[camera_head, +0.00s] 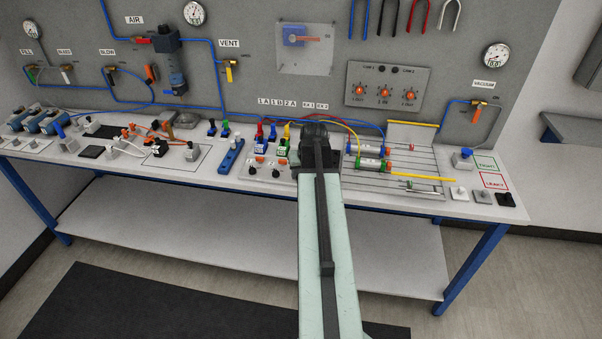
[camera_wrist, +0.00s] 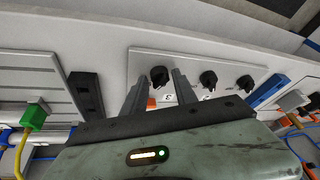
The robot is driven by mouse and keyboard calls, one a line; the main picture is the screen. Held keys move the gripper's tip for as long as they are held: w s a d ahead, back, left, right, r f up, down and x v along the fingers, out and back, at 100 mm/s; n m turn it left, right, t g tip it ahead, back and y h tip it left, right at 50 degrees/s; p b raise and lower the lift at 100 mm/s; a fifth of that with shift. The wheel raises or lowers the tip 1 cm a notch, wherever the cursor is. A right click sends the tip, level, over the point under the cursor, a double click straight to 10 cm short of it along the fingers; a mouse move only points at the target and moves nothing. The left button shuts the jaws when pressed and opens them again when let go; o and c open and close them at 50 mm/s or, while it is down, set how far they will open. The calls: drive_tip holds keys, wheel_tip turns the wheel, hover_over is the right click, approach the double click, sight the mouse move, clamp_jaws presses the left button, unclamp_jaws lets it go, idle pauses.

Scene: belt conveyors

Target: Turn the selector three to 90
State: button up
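Selector three (camera_wrist: 159,76) is a black knob on a white panel (camera_wrist: 140,58), with an upside-down "3" label beside it in the wrist view. My gripper (camera_wrist: 160,84) is open, with one dark finger on each side of this knob in the picture. I cannot tell whether the fingers touch it or how far above it they are. The knob's exact pointer angle is too small to read. Two more black selectors, the middle one (camera_wrist: 208,80) and the far one (camera_wrist: 244,83), stand to the right. In the head view my arm hides selector three.
A blue bar (camera_wrist: 268,92) lies right of the selector panel, and a black block (camera_wrist: 86,94) stands left of it. A green connector (camera_wrist: 34,116) with a yellow cable is further left. In the head view, blue and green cylinders (camera_head: 371,150) lie right of my arm.

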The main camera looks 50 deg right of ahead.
drive_tip(key=p+v, duration=0.7)
drive_tip(key=shift+r, duration=0.35)
drive_tip(key=shift+s, duration=0.1)
drive_tip(key=shift+a, duration=0.1)
